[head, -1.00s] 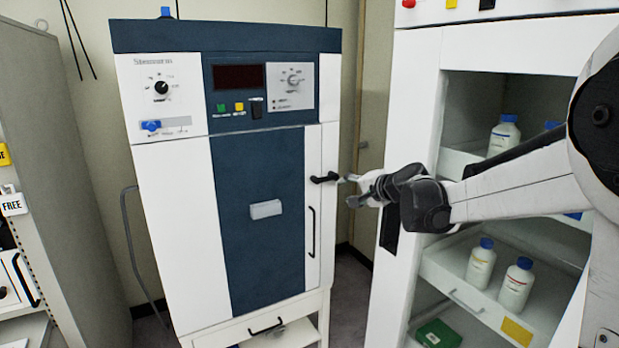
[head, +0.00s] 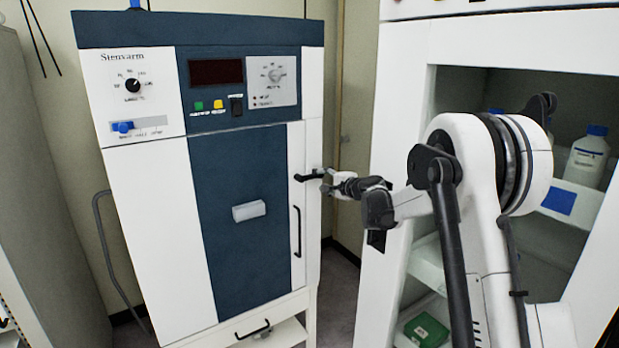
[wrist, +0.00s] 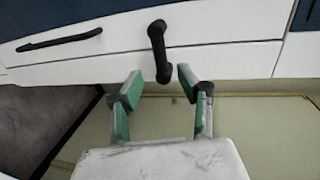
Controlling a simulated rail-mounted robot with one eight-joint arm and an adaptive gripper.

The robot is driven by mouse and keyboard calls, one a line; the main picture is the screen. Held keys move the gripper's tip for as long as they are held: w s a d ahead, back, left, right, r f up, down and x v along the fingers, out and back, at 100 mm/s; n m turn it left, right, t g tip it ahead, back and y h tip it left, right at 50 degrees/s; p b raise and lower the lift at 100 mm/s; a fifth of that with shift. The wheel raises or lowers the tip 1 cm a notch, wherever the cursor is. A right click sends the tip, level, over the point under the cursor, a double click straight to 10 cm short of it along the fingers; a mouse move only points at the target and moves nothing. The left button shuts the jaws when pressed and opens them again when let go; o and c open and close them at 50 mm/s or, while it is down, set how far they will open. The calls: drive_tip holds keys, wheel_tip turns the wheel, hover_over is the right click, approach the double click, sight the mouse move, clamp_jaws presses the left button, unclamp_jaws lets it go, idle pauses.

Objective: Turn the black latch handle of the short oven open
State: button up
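The short oven (head: 145,190) is a white cabinet with a dark blue front panel. Its black latch handle (head: 309,177) sticks out near the right edge of the door, below the control panel, and lies roughly level. My gripper (head: 327,181) comes from the right, with its fingertips at the right end of the latch. In the wrist view the latch handle (wrist: 158,50) is upright in the picture, with its lower end between the two green-padded fingertips. My gripper (wrist: 160,74) is open there, with a gap on each side of the latch. I cannot tell whether either finger touches it.
A longer black pull handle (head: 298,231) is on the door below the latch. An open white cabinet (head: 404,90) with bottles stands at the right, behind my arm. A narrow floor gap (head: 342,280) separates it from the oven. A grey cabinet (head: 45,210) stands at the left.

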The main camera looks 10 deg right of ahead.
sight(312, 177)
drive_tip(key=p+x, duration=0.1)
drive_tip(key=x, duration=0.8)
drive_tip(key=shift+w, duration=0.15)
clamp_jaws()
